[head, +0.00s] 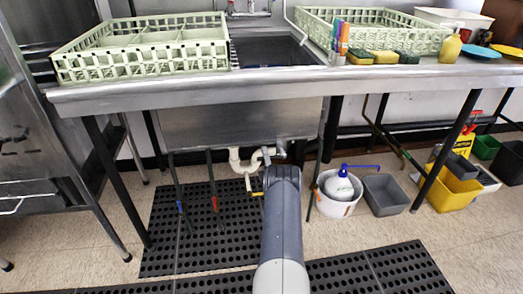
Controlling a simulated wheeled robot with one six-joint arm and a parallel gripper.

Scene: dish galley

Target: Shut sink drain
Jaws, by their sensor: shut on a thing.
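The steel sink basin (225,122) hangs under the counter in the middle of the head view. My grey arm reaches up from the bottom edge to the area under the basin. The drain opening inside the sink is not visible.
A pale green dish rack (75,68) stands on the counter at the left. Dark counter legs (98,165) flank the basin. A white bucket (338,205), a grey bin (386,195) and a yellow bucket (453,190) stand on the right. Black perforated mats (160,235) cover the floor.

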